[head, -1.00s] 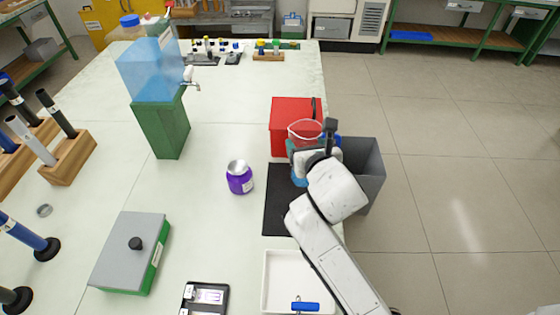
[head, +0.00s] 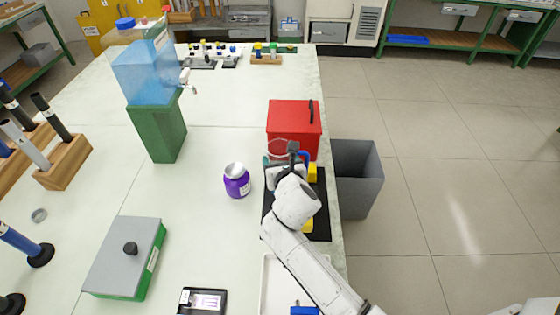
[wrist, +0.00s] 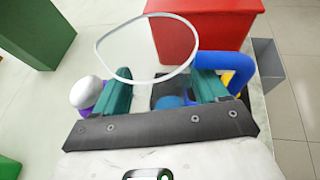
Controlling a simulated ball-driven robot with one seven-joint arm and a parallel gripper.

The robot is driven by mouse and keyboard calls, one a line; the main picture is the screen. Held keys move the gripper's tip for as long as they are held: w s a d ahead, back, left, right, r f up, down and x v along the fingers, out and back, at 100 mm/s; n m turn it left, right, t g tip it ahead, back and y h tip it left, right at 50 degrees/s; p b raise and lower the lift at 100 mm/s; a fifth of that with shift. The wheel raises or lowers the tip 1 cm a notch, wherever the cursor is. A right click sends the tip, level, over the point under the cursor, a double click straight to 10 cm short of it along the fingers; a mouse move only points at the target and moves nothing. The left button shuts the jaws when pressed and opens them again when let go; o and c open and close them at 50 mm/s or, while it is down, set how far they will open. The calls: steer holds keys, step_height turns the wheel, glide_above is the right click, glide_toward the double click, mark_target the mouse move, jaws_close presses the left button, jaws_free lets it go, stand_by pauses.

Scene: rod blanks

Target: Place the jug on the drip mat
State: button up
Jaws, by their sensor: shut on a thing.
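The jug (head: 278,149) is clear, with a pale round rim and a blue handle, and stands roughly upright. In the wrist view its open rim (wrist: 148,48) shows in front of me, with the handle (wrist: 243,72) at right. My gripper (head: 284,168) is shut on the jug; its teal fingers (wrist: 160,92) lie on either side of the body. The black drip mat (head: 322,205) lies near the table's right edge, partly hidden by my arm. The jug is over or near the mat's far left part; I cannot tell whether its base touches.
A red box (head: 292,117) stands just beyond the jug. A purple jar (head: 236,181) is left of the mat. Yellow pieces (head: 312,172) show at the mat. A grey bin (head: 360,180) is off the table's right edge. A white tray (head: 268,285) is nearer.

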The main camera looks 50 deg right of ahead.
steer(key=shift+f, duration=0.1)
steer(key=o, duration=1.4)
steer(key=shift+r, duration=0.2)
steer(key=v, duration=1.2)
steer(key=shift+a, duration=0.1)
steer(key=shift+f, duration=0.1)
